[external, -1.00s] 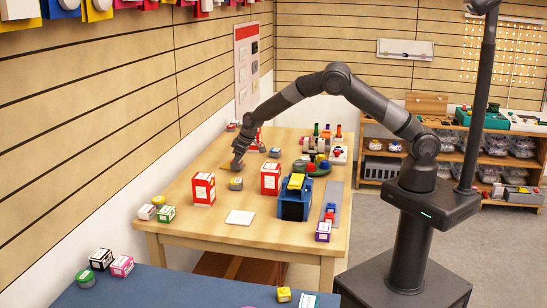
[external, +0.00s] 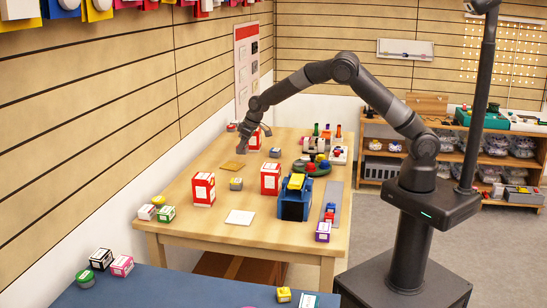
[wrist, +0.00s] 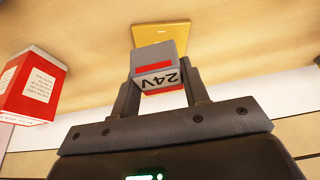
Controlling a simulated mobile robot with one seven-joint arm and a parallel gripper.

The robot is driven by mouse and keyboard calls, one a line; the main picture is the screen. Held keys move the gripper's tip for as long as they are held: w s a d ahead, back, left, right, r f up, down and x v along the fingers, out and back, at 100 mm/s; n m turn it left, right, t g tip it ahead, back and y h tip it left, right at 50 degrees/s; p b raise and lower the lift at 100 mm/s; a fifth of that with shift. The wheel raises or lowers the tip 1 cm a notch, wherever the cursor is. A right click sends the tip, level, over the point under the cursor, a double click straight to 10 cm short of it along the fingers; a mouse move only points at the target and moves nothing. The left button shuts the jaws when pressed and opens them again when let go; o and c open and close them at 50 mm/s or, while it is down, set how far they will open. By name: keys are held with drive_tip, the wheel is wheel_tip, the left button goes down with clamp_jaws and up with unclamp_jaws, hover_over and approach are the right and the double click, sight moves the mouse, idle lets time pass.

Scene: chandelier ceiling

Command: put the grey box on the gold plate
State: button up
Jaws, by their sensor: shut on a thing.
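The grey box (wrist: 153,54), with a red mark and a "24V" label, is between the fingers of my gripper (wrist: 160,68) in the wrist view. My gripper is shut on it. The gold plate (wrist: 155,32) shows beyond the box, partly hidden by it. The box is too small to make out clearly in that view.
A red and white box (wrist: 33,88) stands left of my gripper in the wrist view. Red boxes (external: 203,189) (external: 270,179), a small grey and yellow item (external: 236,184) and a white plate (external: 240,217) are on the table. The wall is close on the left.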

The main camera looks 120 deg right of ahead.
drive_tip(key=s+d+r, duration=0.3)
drive_tip(key=s+r, duration=0.2)
drive_tip(key=s, duration=0.5)
hover_over(239, 166)
drive_tip(key=f, duration=0.6)
drive_tip(key=shift+s+d+f, duration=0.1)
drive_tip(key=shift+d+f, duration=0.1)
drive_tip(key=shift+f, duration=2.25)
drive_tip(key=o, duration=1.1)
drive_tip(key=shift+f, duration=0.1)
